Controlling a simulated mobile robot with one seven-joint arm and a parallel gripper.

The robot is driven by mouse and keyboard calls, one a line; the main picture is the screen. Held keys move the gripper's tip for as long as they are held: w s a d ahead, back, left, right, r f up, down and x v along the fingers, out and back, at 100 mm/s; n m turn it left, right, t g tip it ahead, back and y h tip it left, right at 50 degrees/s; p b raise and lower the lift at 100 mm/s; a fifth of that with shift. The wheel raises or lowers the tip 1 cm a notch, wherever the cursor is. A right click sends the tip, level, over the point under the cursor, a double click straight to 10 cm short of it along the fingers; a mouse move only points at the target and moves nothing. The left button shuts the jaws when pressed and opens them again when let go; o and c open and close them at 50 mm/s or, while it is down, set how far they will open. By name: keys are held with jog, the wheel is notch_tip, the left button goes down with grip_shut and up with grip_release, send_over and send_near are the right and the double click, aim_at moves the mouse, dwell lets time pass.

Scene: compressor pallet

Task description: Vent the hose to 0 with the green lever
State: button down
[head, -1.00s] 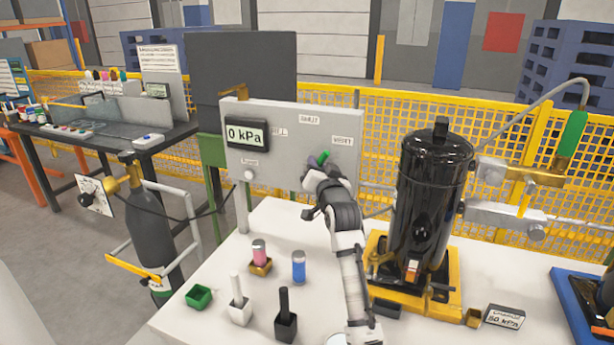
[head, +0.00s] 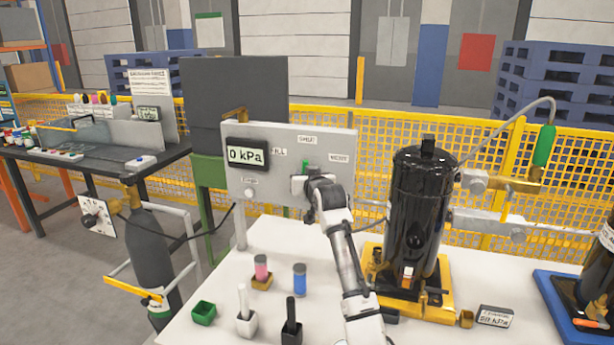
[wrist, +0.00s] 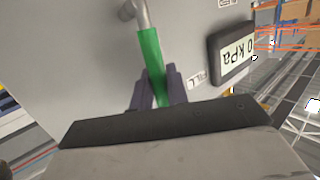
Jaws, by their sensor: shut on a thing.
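The green lever (head: 305,166) is on the grey valve panel (head: 290,140), and its green tip points roughly up toward the SHUT label (head: 307,139). In the head view my wrist hides the lever's lower part. The panel display (head: 246,155) reads 0 kPa.
A black compressor (head: 418,215) in a yellow base stands right of my arm, with a hose (head: 505,125) running to a green-handled fitting. Small containers, including a blue-banded one (head: 300,279), stand left on the white table (head: 275,240). A gas cylinder (head: 155,245) stands left.

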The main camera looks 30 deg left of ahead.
jog(key=shift+a+h, duration=0.3)
dwell(0.4)
jog(key=c, duration=1.6)
grip_release()
jog(key=shift+f, duration=0.1)
jog(key=shift+c, duration=0.2)
jog(key=shift+s, duration=0.1)
jog(key=b+v, duration=0.4)
jog(key=v, duration=0.9)
jog(key=shift+s+d, duration=0.15)
jog(key=shift+d, duration=0.25)
